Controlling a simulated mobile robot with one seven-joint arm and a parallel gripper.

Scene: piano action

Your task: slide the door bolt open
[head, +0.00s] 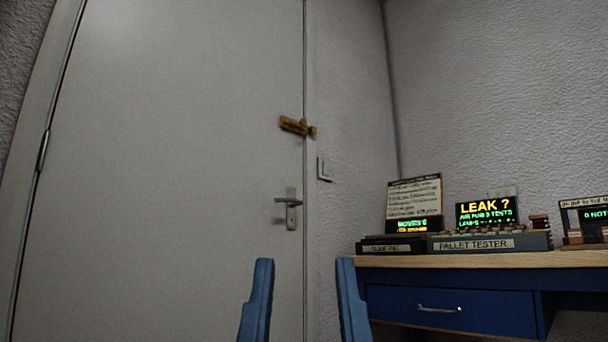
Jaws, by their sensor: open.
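A small brass door bolt (297,126) is mounted high on the right edge of the pale grey door (180,140). Its right end reaches across the door's edge towards the frame. I cannot make out its knob clearly at this size. My gripper (305,265) shows at the bottom of the head view as two blue fingers, spread apart and empty. The fingers appear below the bolt in the picture, and nothing touches it.
A lever handle (289,202) sits on the door below the bolt. A light switch (323,169) is on the wall to its right. A blue desk (450,302) with a wooden top stands at the right, holding a pallet tester (490,242) and other labelled devices with lit screens.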

